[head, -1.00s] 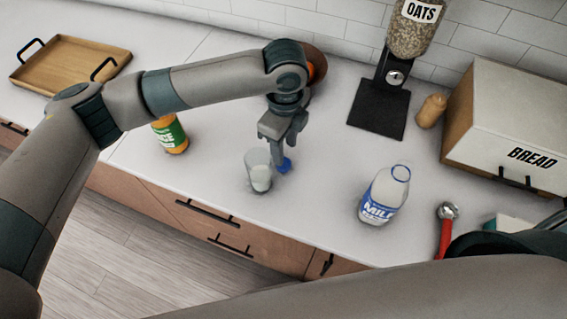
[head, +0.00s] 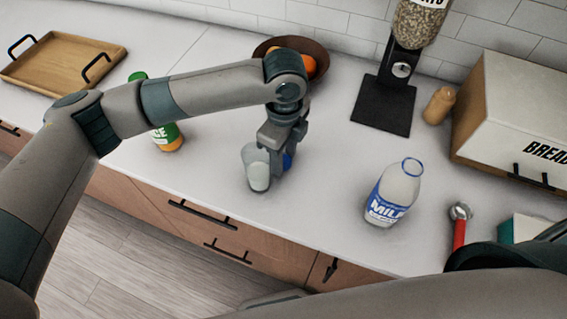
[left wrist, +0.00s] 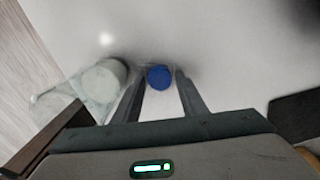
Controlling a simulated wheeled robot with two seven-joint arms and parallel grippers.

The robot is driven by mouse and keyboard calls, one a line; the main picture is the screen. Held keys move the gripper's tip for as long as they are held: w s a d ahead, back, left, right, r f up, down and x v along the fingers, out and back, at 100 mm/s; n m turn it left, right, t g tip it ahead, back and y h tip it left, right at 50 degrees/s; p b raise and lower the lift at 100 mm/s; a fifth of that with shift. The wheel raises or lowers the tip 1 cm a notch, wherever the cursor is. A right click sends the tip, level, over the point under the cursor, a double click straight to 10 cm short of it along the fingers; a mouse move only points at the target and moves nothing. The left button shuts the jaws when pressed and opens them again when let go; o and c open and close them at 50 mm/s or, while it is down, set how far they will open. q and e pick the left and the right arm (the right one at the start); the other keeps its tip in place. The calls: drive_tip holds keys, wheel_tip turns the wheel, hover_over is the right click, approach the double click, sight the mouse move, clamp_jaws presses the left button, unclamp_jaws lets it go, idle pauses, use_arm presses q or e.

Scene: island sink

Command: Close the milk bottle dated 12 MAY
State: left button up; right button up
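A milk bottle (head: 393,197) with a blue label stands upright on the counter, its blue-ringed mouth uncovered. No date is readable on it. A blue cap (head: 287,161) lies on the counter beside a glass of milk (head: 258,172). My left gripper (head: 279,170) points down at the cap, close to the glass's right side. In the left wrist view, the open fingers stand on either side of the blue cap (left wrist: 159,77), with small gaps visible. The glass (left wrist: 104,78) is just left of the left finger. My right gripper is out of view.
A juice bottle (head: 168,136) stands left of the glass, partly behind my left arm. A fruit bowl (head: 318,60), oats dispenser (head: 383,105), bread box (head: 510,120) and red-handled tool (head: 459,232) surround the area. The counter between glass and milk bottle is clear.

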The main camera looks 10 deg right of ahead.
use_arm(q)
drive_tip(key=shift+c, duration=0.5)
drive_tip(key=c, duration=0.7)
drive_tip(key=shift+r, duration=0.1)
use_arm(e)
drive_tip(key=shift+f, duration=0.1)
use_arm(q)
drive_tip(key=shift+r+b, duration=0.3)
drive_tip(key=shift+r, duration=0.2)
wheel_tip(320, 180, up, 2)
drive_tip(key=shift+r+b, duration=0.15)
drive_tip(key=shift+b, duration=0.35)
drive_tip(key=shift+s+d+r+b, duration=0.75)
drive_tip(key=shift+s+d+r, duration=1.15)
drive_tip(key=shift+s+d, duration=0.2)
drive_tip(key=shift+s+d+r+b, duration=0.75)
drive_tip(key=shift+s+d+r, duration=1.2)
drive_tip(key=shift+s, duration=0.2)
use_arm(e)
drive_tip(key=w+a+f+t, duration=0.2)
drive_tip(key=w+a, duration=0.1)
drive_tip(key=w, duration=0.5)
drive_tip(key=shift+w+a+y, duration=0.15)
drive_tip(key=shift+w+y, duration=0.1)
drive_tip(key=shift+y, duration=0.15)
use_arm(q)
drive_tip(key=shift+f, duration=0.1)
